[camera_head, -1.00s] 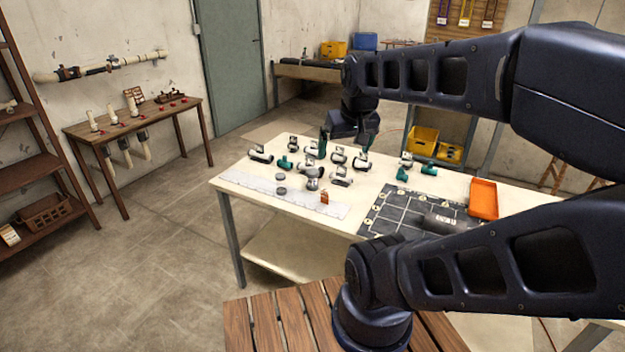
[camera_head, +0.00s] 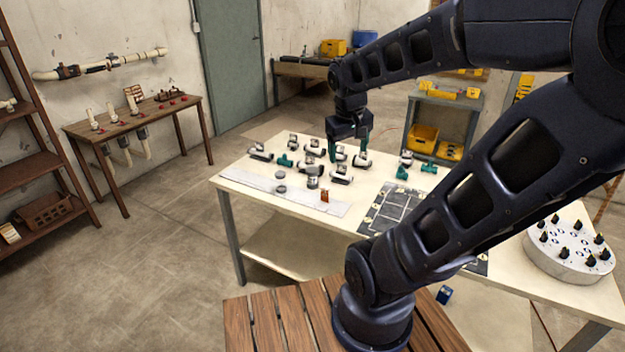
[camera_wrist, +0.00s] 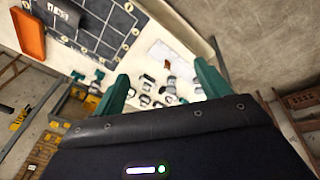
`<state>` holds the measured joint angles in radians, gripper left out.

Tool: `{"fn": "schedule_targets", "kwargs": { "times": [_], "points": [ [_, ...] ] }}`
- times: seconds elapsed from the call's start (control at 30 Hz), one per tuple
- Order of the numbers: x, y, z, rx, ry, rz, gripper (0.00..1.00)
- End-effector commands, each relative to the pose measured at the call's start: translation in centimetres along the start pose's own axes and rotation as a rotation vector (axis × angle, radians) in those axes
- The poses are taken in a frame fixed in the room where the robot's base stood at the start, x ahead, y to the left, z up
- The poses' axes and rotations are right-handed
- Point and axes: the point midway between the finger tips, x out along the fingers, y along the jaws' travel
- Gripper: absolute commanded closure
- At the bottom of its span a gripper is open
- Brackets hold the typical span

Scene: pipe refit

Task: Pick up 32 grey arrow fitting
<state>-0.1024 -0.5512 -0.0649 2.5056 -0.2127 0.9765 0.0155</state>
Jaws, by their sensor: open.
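Several grey-and-black pipe fittings stand in a cluster on the pale table (camera_head: 240,180), including one at the front (camera_head: 340,175), one at the left (camera_head: 260,153) and one at the right (camera_head: 361,160). Small label cards stand on them, but the print is too small to read, so I cannot tell which is the 32 grey arrow fitting. In the wrist view the cluster shows small, between and beyond the fingers. My gripper (camera_head: 349,148) is above the back right part of the cluster. Its green fingers are spread and empty in the wrist view (camera_wrist: 162,76).
Green fittings (camera_head: 428,169) stand to the right of the cluster and one (camera_head: 285,160) at its left. A dark marked mat (camera_head: 390,208) lies to the right, with an orange tray (camera_wrist: 30,36) beside it. A round white stand (camera_head: 570,250) with black knobs is at the table's right.

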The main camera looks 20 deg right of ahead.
Motion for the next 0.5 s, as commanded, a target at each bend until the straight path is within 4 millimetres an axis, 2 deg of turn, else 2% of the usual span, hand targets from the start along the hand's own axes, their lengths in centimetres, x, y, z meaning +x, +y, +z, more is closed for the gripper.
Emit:
{"fn": "schedule_targets", "kwargs": {
  "times": [0.5],
  "points": [
    [8.1,2.8,-5.1,-0.306,-0.269,0.232,0.24]
  ]
}}
